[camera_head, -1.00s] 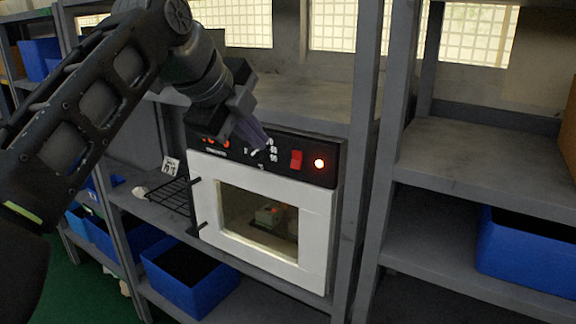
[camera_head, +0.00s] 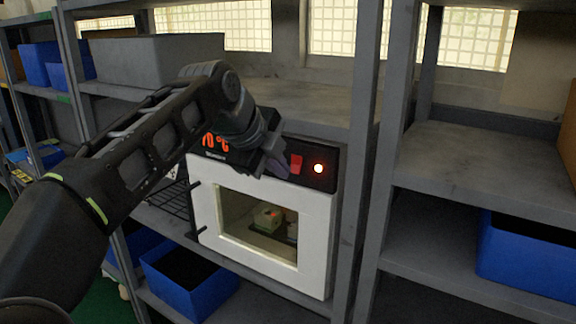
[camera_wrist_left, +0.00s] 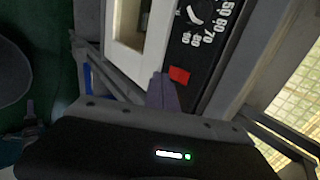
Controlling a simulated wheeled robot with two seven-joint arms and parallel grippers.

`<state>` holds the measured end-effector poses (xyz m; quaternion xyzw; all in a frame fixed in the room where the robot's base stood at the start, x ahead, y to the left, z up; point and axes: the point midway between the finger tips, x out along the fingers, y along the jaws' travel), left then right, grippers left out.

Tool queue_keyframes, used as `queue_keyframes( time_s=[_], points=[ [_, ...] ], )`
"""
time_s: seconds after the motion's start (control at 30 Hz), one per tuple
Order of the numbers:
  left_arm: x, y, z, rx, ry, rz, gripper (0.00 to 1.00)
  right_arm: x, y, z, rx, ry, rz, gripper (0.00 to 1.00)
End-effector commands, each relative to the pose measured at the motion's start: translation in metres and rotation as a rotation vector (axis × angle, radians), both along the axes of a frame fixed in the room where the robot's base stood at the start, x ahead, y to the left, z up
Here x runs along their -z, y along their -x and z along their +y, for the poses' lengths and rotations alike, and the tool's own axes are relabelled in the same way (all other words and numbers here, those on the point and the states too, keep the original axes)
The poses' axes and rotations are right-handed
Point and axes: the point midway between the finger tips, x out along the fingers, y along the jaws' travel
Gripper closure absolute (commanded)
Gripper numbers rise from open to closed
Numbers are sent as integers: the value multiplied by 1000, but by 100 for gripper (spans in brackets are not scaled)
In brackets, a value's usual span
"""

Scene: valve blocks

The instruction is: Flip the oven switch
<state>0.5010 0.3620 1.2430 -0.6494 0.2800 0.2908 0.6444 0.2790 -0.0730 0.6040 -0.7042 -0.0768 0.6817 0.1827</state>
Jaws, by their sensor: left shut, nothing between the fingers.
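The oven (camera_head: 315,232) has a white front with a window and a black control panel, and stands on a shelf with its door closed. In the left wrist view, the fingertips (camera_wrist_left: 162,90) are close beside the red switch (camera_wrist_left: 179,75); contact cannot be told. The numbered dial (camera_wrist_left: 195,14) shows there.
Shelf posts (camera_head: 362,150) stand right of the oven. A black wire rack (camera_head: 172,203) is at its left. Blue bins are below (camera_head: 190,282) and on the right shelf (camera_head: 528,255). A grey bin (camera_head: 150,62) is on the upper shelf. Blocks (camera_head: 268,218) show through the oven window.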

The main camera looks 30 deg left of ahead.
Motion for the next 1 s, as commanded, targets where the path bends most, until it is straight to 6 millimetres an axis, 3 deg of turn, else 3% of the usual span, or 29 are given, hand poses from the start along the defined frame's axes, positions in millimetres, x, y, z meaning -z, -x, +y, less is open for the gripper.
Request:
queue_keyframes(
  time_s=[0.23, 0.63, 0.77, 0.93, 1.0],
  points=[
    [8, -27, 1, 0, 0, -1, 100, -11, 0, 0, 0, 0, 1, 64],
    [11, -30, 1, 0, 0, -2, 100, -10, 0, 0, 0, 0, 1, 64],
    [15, -31, 0, 1, -1, -16, 100, -2, 0, 0, 0, 0, 0, 64],
    [25, -35, 0, 1, -3, -81, 100, 29, 0, 0, 0, 0, -1, 64],
    [14, -35, 0, 0, -3, -80, 100, 18, 0, 0, 0, 0, -1, 64]
  ],
)
